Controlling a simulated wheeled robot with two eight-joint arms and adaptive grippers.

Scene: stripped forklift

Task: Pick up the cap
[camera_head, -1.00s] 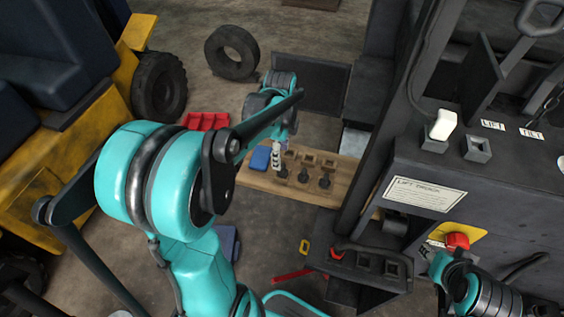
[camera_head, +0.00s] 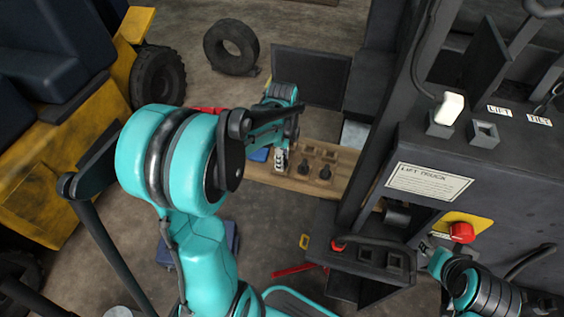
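Dark knob-like pieces, one of them (camera_head: 302,168), stand on a wooden board (camera_head: 268,178) on the far side of the floor. A white cap-like piece (camera_head: 449,108) sits on a lever socket of the forklift console. I cannot tell for sure which piece is the cap. My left gripper (camera_head: 280,163) points down at the board's left part, beside the knobs, and hides what is under it. Its fingers are too small to tell open from shut. My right gripper (camera_head: 428,250) is at the lower right, near the red button (camera_head: 461,232); its fingers are unclear.
An empty square socket (camera_head: 485,134) is beside the white piece. A dark bracket with square holes (camera_head: 372,262) juts out below the console. A tire (camera_head: 231,48) and a dark panel (camera_head: 311,78) stand behind the board. A yellow vehicle (camera_head: 50,195) fills the left.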

